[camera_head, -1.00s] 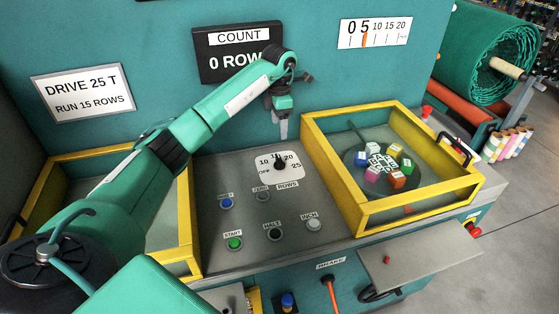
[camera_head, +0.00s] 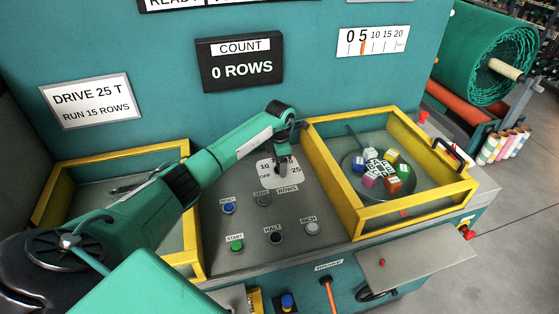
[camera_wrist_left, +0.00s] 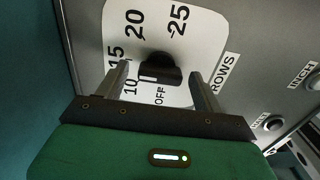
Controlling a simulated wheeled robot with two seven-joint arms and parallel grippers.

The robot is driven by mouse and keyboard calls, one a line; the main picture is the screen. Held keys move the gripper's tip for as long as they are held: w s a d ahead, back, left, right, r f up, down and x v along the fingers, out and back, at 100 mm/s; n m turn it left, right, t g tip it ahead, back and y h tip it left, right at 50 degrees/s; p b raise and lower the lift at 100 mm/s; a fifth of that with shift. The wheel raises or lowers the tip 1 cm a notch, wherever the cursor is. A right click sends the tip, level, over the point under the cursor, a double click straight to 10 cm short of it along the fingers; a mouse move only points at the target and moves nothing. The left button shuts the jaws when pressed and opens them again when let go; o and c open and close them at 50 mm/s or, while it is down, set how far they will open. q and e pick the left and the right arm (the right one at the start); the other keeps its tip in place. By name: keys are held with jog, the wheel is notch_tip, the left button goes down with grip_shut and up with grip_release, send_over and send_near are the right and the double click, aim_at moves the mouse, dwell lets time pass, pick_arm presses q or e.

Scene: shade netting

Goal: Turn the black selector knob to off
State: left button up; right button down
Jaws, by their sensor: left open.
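The black selector knob (camera_wrist_left: 162,70) sits on a white dial plate (camera_wrist_left: 205,45) marked OFF, 10, 15, 20 and 25. I cannot tell for sure which mark it points to. My left gripper (camera_wrist_left: 160,88) is open, with one finger on either side of the knob in the wrist view; no finger clearly touches it. In the head view my left gripper (camera_head: 282,168) points down over the dial plate (camera_head: 265,172) and hides most of the knob. My right gripper is not in view.
Blue, green and dark buttons (camera_head: 275,237) lie in front of the dial. A yellow-framed bay (camera_head: 355,215) with coloured cubes stands to the right; another yellow frame (camera_head: 190,235) stands to the left, under my arm. The teal wall (camera_head: 300,90) rises behind.

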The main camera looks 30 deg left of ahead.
pick_arm(q)
jog(key=shift+f, duration=0.1)
jog(key=c, duration=1)
jog(key=shift+n, duration=0.4)
jog(key=shift+n+b, duration=0.7)
jog(key=shift+n, duration=0.3)
jog(key=n+b, duration=0.1)
jog(key=n, duration=0.4)
jog(key=n+b, duration=0.1)
jog(key=n, duration=0.4)
jog(key=shift+n, duration=0.4)
jog(key=n, duration=0.6)
jog(key=shift+o, duration=0.2)
jog(key=shift+n, duration=0.3)
